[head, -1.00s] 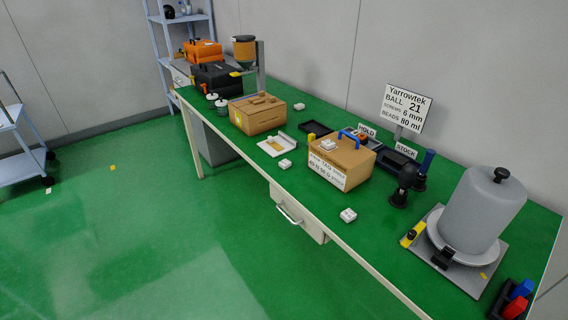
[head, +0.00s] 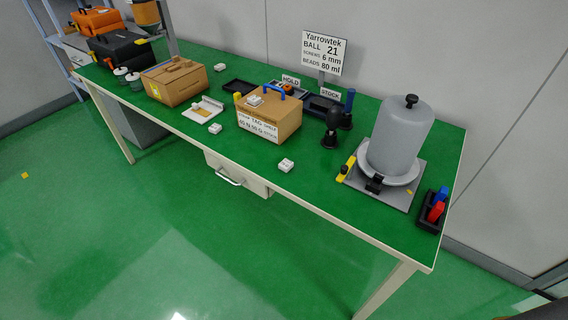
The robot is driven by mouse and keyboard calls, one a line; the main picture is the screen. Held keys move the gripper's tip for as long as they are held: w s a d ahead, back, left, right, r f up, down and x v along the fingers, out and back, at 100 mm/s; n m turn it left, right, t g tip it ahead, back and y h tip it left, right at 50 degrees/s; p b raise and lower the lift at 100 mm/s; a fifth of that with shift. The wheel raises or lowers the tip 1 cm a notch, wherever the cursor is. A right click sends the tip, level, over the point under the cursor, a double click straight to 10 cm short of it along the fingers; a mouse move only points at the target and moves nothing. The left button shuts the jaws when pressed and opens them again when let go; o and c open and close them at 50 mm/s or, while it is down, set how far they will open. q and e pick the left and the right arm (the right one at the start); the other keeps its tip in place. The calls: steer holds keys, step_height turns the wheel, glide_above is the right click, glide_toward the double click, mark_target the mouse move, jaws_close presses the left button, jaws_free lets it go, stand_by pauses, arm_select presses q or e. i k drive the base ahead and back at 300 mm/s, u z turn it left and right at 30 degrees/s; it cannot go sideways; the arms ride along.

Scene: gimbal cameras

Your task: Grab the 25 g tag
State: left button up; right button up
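Several small white blocks that may be tags lie about the green-topped bench. One (head: 286,165) is near the front edge, one (head: 215,128) is farther left near the edge, one (head: 220,67) is at the back. Another (head: 255,101) sits on top of the wooden tag box (head: 270,118), which has a blue handle and a white front label. The label is only partly readable, and markings on the white blocks are too small to read, so I cannot tell which is 25 g. Neither of my grippers is in view.
The bench (head: 330,205) also holds a grey domed vessel (head: 399,135) on a plate, a black holder with red and blue items (head: 432,210), dark trays (head: 322,104), a sign (head: 324,52) and a cardboard box (head: 175,80). A drawer (head: 237,174) is under the front edge.

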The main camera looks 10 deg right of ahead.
mark_target(254, 101)
steer(key=u, duration=1)
steer(key=k, duration=1.3)
steer(key=u, duration=0.8)
steer(key=i, duration=0.7)
steer(key=z, duration=1.3)
steer(key=i, duration=1.3)
steer(key=z, duration=1.3)
